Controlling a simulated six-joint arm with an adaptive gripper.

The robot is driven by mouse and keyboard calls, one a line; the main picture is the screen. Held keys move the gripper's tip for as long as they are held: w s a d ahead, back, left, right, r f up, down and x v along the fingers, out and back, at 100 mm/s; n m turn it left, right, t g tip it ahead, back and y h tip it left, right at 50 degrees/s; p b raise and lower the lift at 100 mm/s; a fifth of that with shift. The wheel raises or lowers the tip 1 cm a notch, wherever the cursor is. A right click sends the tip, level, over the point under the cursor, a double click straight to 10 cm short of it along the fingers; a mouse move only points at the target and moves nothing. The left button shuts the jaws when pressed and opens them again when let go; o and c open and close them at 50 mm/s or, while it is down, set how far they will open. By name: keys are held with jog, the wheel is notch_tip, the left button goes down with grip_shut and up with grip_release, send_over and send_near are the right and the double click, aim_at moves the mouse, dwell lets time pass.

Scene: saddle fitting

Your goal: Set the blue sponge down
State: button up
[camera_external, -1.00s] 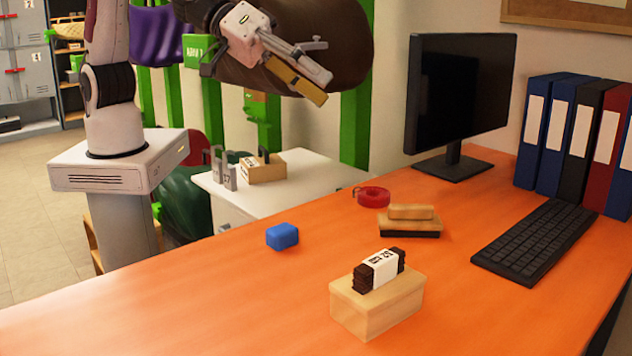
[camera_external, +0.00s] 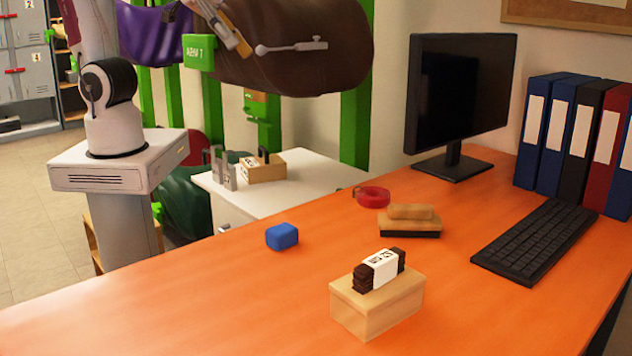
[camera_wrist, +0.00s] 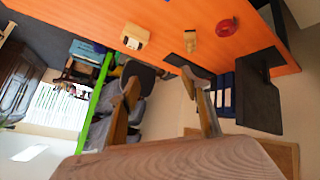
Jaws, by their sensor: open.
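The blue sponge (camera_external: 282,236) rests on the orange table, left of the middle in the external view, with nothing touching it. My gripper (camera_external: 240,42) is high up at the top of the external view, in front of the large dark brown saddle-like shape, well above and away from the sponge. In the wrist view its two fingers (camera_wrist: 165,98) stand apart with nothing held between them. I cannot clearly make out the sponge in the wrist view.
On the table (camera_external: 180,300) are a wooden block with a dark labelled bar (camera_external: 378,290), a wood-backed brush (camera_external: 410,220), a red tape roll (camera_external: 372,196), a keyboard (camera_external: 535,242) and a monitor (camera_external: 460,100). Binders (camera_external: 575,140) stand at right. The front left is clear.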

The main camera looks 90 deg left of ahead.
jog(key=s+a+f+g+y, duration=0.2)
jog(key=s+a+f+y, duration=0.2)
jog(key=s+a, duration=0.9)
jog(key=shift+s, duration=0.5)
jog(key=shift+f, duration=0.1)
